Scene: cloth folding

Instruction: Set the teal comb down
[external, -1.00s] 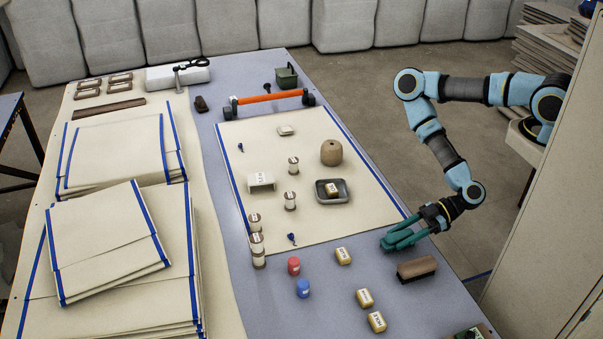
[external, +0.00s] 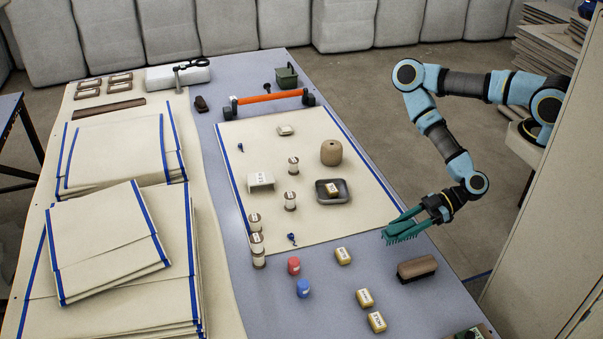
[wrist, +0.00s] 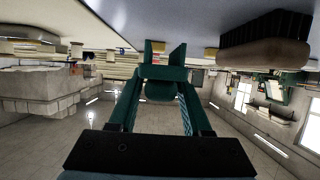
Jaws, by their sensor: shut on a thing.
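My gripper (external: 411,218) has teal fingers and is shut on the teal comb (external: 401,235). The comb's teeth show pointing down, and it appears held a little above the table's right edge, just right of the cloth's front right corner. In the wrist view my gripper (wrist: 164,62) shows with a rounded teal piece between the fingers. Fingers and comb share a colour there, so the exact grip is hard to tell.
A brown brush (external: 417,268) lies just in front of the comb. The cream cloth (external: 300,231) carries spools and a grey tray (external: 345,198). Bare table (external: 372,267) shows between blocks and brush.

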